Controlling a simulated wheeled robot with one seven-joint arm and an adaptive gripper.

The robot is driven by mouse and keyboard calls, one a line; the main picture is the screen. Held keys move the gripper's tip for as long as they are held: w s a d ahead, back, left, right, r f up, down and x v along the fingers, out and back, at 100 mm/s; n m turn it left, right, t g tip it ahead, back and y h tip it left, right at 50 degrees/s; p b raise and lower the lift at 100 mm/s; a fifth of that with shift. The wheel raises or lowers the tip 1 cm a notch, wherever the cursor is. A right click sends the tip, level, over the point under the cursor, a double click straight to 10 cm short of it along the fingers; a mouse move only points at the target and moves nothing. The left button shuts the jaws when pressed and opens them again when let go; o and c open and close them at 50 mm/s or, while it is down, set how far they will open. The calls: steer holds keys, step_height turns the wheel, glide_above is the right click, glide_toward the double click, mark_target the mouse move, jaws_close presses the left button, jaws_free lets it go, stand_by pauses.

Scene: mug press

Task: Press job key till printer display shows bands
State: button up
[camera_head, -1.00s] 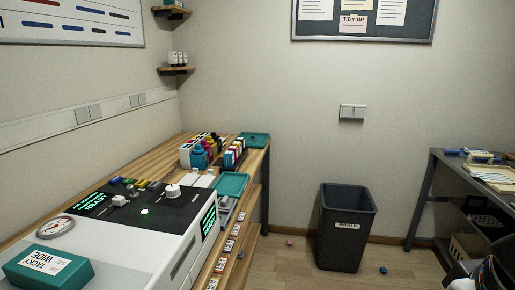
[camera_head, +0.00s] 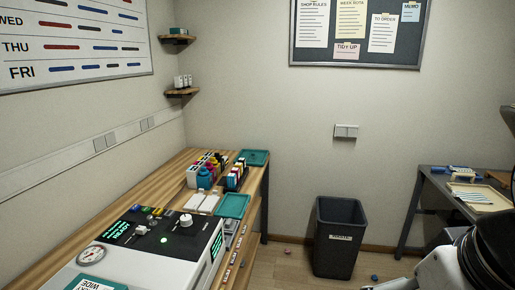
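A white machine with a dark top panel (camera_head: 193,229) stands on the wooden bench at the lower left. Its panel carries a small display (camera_head: 121,231) with green text, which seems to end in "READY". Coloured keys (camera_head: 150,210) sit in a row along the panel's far edge; their labels are too small to read. A white knob (camera_head: 186,220), a small lever (camera_head: 141,230) and a lit green lamp (camera_head: 164,240) are on the panel. Part of my arm shows at the lower right; my gripper is not in view.
Ink bottles (camera_head: 205,176) and teal trays (camera_head: 233,206) stand on the bench behind the machine. A dark bin (camera_head: 338,238) stands on the floor. A grey table (camera_head: 432,187) with a wooden tray is at the right. Small objects lie on the floor.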

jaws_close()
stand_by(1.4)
